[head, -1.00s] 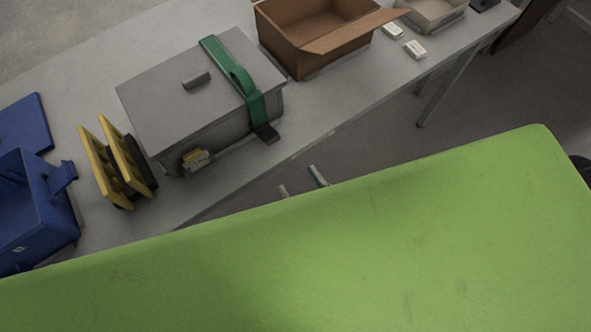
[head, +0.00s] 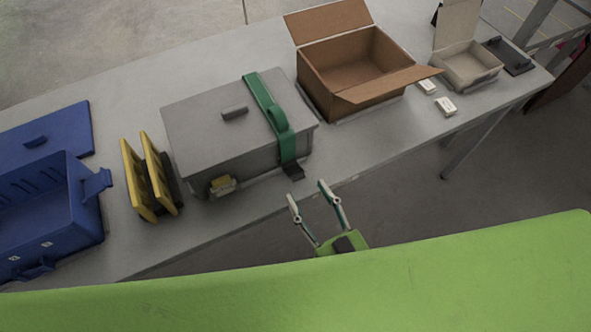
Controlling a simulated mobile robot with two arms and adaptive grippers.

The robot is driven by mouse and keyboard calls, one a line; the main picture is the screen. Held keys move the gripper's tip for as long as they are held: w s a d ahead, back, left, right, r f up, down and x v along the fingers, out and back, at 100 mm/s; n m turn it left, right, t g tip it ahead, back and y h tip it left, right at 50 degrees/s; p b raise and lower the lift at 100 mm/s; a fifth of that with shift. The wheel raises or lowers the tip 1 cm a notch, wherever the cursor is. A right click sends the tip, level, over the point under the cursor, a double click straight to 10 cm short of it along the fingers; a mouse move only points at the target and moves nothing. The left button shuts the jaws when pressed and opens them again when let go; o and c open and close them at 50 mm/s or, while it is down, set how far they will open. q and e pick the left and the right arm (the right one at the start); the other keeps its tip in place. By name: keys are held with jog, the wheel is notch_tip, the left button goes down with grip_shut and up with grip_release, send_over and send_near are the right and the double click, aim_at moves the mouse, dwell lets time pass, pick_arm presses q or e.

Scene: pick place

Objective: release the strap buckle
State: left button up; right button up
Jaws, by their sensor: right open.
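A green strap (head: 264,103) runs over the lid and down the front of a closed grey box (head: 205,124) on the table. A dark piece (head: 293,171) sits at the strap's lower end, by the box's front base; I cannot tell whether it is the buckle. A small yellow latch-like part (head: 222,185) is on the box's front left. My right gripper (head: 308,196) is open and empty, in front of the table edge, below and apart from the strap end. My left gripper is not in view.
An open blue crate (head: 78,210) and yellow racks (head: 134,180) stand left of the box. An open cardboard box (head: 318,82), a small grey tray box (head: 466,72) and white blocks (head: 445,107) are to the right. The grey table (head: 236,217) has a narrow free front strip.

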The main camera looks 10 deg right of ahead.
aim_at(295, 172)
jog(key=x, duration=0.7)
jog(key=shift+w+f+p, duration=0.1)
jog(key=shift+p, duration=0.2)
